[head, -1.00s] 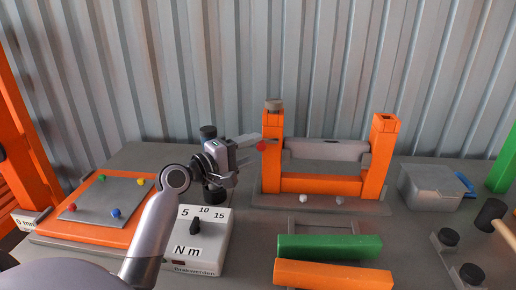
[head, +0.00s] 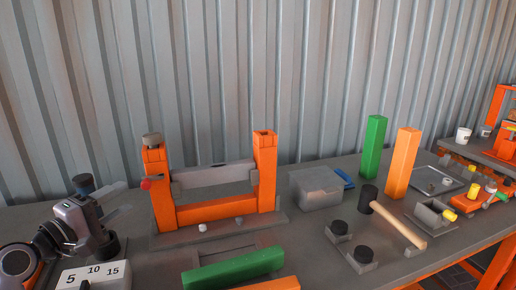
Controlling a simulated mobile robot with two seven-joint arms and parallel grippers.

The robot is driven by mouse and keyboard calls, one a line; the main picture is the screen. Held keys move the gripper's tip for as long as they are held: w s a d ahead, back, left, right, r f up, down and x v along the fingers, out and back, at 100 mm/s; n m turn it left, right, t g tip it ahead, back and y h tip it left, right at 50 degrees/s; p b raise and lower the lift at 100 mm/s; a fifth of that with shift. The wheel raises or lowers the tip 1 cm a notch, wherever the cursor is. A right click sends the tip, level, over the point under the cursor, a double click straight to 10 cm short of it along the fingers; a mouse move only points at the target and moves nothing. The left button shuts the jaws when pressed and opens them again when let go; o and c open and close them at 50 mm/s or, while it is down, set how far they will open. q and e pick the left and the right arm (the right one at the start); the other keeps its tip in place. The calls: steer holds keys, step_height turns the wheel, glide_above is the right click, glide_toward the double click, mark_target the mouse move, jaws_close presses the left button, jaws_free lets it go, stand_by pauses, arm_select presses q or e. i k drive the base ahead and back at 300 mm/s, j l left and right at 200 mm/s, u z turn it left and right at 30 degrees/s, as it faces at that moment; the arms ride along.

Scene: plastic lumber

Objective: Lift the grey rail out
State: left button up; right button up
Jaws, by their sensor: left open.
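The grey rail (head: 215,173) lies level between two orange posts, the left post (head: 160,195) and the right post (head: 264,170), above a lower orange crossbar (head: 215,210). Its ends sit at the posts; how they are held is not clear. My left gripper (head: 126,198) is open and empty, left of the left post and apart from the red knob. My right gripper is not in view.
A green beam (head: 233,268) lies in front of the frame. A grey box (head: 317,190) stands to its right, then a mallet (head: 395,217) and upright green (head: 373,147) and orange (head: 402,163) posts. A dial box (head: 95,275) is below my gripper.

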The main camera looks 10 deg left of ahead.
mark_target(201, 176)
steer(key=k, duration=1)
